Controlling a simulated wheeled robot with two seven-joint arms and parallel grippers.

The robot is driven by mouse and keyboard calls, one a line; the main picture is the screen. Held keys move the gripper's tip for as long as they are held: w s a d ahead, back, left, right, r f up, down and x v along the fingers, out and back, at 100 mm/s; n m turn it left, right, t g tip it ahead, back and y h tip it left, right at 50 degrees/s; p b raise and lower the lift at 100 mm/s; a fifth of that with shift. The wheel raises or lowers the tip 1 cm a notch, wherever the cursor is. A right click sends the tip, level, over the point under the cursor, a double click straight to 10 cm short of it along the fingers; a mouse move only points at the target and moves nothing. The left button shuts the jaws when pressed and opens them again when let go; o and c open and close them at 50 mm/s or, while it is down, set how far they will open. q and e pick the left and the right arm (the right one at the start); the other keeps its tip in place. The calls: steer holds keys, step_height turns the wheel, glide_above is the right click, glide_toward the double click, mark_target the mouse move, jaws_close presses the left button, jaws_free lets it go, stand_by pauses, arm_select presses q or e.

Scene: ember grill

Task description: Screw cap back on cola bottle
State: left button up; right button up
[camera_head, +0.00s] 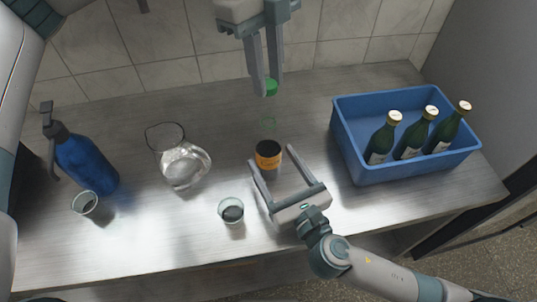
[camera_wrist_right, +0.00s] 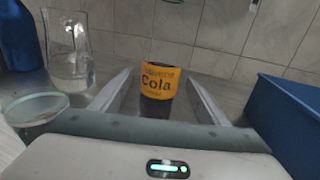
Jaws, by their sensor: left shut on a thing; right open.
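The cola bottle (camera_head: 268,154) stands upright on the metal counter, with an orange label and a clear upper part whose open neck is faint. In the right wrist view the bottle (camera_wrist_right: 158,84) shows its "Cola" label, and its top is hard to make out. My left gripper (camera_head: 266,86) is shut on the green cap (camera_head: 271,88), holding it above and a little behind the bottle neck, apart from it. My right gripper (camera_head: 271,155) is open low over the counter, its fingers on either side of the bottle's near side. I cannot tell whether they touch it.
A glass jug (camera_head: 183,168) of water stands left of the bottle, and a small glass (camera_head: 231,212) stands near my right gripper. A blue pump bottle (camera_head: 86,163) and another glass (camera_head: 85,203) are far left. A blue crate (camera_head: 360,171) with green bottles (camera_head: 411,139) is right.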

steer(key=x, duration=0.7)
steer(key=shift+w+a, duration=0.1)
steer(key=c, duration=1.6)
arm_select(q)
steer(key=shift+f, duration=2.5)
steer(key=shift+f, duration=0.9)
steer(key=shift+f, duration=0.5)
arm_select(e)
jaws_close()
